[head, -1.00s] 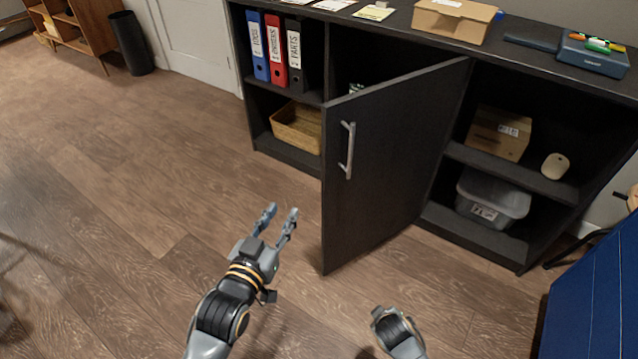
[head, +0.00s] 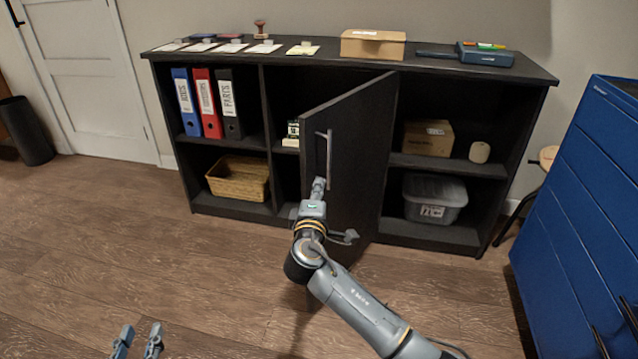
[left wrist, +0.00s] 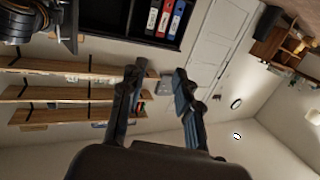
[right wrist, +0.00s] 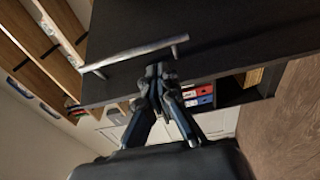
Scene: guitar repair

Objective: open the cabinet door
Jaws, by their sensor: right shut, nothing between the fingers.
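The black cabinet door (head: 352,150) stands part-way open, swung out toward me from the black cabinet (head: 270,105). Its silver bar handle (head: 328,158) is near the free edge; the handle also shows in the right wrist view (right wrist: 135,55). My right gripper (head: 318,186) is shut and empty, close to the door's free edge near the handle's lower end. In the right wrist view its closed fingertips (right wrist: 158,70) are beside the handle, not around it; I cannot tell if they touch the door. My left gripper (head: 138,338) is open and empty, low over the floor, away from the door.
The cabinet shelves hold binders (head: 207,103), a wicker basket (head: 238,178), a cardboard box (head: 428,138) and a grey bin (head: 434,198). A blue drawer unit (head: 585,190) stands at the right. The floor (head: 130,250) at the left is clear.

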